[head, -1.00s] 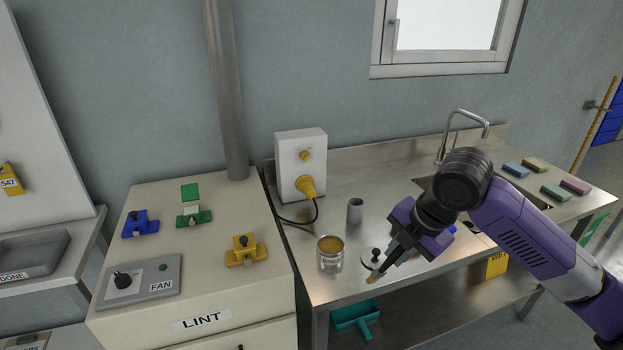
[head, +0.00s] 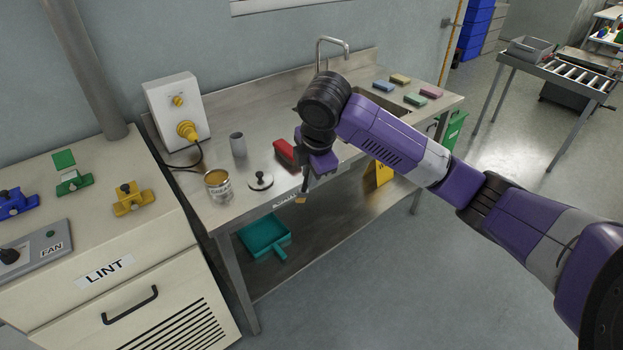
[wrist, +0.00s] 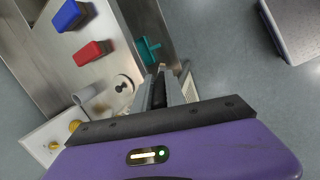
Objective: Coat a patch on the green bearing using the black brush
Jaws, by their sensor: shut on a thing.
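The green bearing (head: 73,184) sits on top of the cream LINT cabinet at the left of the head view, with a green square patch (head: 63,159) behind it. My gripper (head: 306,181) is at the bench's front edge, right of the can and far from the bearing. It is shut on the black brush (wrist: 159,91), which shows between the fingers in the wrist view. The brush's tan tip (head: 301,200) points down in the head view. An open can of amber stuff (head: 218,188) stands on the steel bench, and its knobbed lid (head: 260,181) lies beside it.
Blue (head: 14,203) and yellow (head: 131,199) bearings flank the green one. A socket box (head: 175,110) with a yellow plug, a grey cup (head: 238,145) and a red block (head: 285,151) stand on the bench. A teal dustpan (head: 264,235) is on the lower shelf.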

